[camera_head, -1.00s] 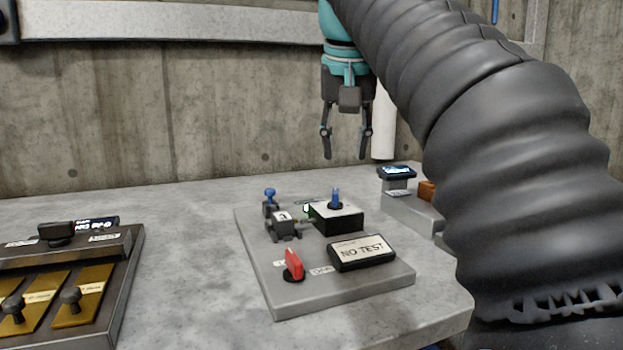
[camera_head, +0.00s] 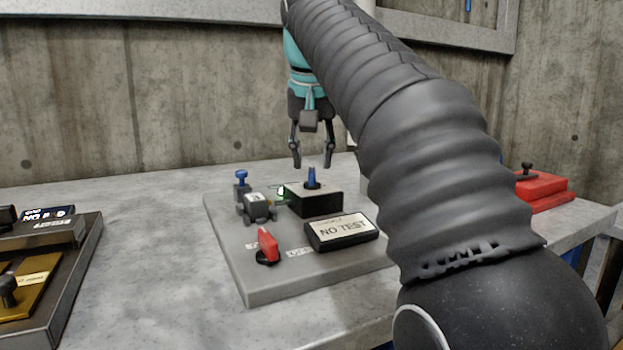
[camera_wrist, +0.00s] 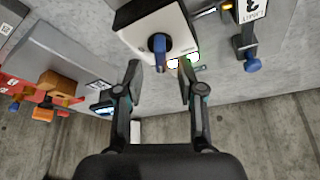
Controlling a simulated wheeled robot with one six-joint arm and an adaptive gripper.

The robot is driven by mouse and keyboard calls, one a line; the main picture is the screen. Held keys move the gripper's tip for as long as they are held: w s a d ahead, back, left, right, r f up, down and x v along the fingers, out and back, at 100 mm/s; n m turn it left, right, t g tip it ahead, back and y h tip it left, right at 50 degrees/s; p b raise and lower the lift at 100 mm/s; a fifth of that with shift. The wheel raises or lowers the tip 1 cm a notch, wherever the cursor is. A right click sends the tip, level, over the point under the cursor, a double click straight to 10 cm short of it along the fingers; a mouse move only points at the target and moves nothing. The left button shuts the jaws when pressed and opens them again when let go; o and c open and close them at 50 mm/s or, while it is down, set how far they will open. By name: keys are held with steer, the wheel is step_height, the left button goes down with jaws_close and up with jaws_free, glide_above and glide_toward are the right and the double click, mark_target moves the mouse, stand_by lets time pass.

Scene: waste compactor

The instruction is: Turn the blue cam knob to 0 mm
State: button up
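The blue cam knob (camera_head: 311,177) stands upright on top of a black box with a white top (camera_head: 314,200), on the grey panel (camera_head: 290,287). In the wrist view the knob (camera_wrist: 158,45) shows from above, just beyond the fingertips. A second blue knob (camera_head: 241,178) stands on a small fixture at the panel's back left. My gripper (camera_head: 312,165) points down, open and empty, with its fingertips just above or behind the cam knob. In the wrist view my gripper (camera_wrist: 160,72) has its fingers well apart, with nothing between them. The scale marks around the knob are too small to read.
A red switch (camera_head: 267,246) and a black "NO TEST" display (camera_head: 341,231) are at the panel's front. A dark panel with gold plates (camera_head: 30,285) stands left, a red block (camera_head: 543,190) right. The concrete wall (camera_head: 150,100) is behind. Table between panels is clear.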

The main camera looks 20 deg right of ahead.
mark_target(311, 169)
steer(key=shift+b+x, duration=0.3)
steer(key=shift+x, duration=1.2)
jaws_close()
steer(key=shift+r, duration=0.1)
steer(key=m+p, duration=0.1)
steer(key=m+h+p, duration=0.1)
steer(key=p, duration=0.1)
steer(key=shift+a+r+m, duration=0.15)
steer(key=shift+m, duration=0.15)
steer(key=m+g+h+p, duration=0.1)
steer(key=m+p, duration=0.2)
steer(key=shift+w+m, duration=0.1)
steer(key=shift+m, duration=0.2)
steer(key=m+g+p, duration=0.1)
steer(key=m, duration=0.2)
steer(key=shift+w+h, duration=0.1)
steer(key=shift+h, duration=0.3)
steer(key=shift+f+m+g, duration=0.2)
steer(key=shift+m+g, duration=0.4)
steer(key=shift+m, duration=1.1)
steer(key=shift+h, duration=0.3)
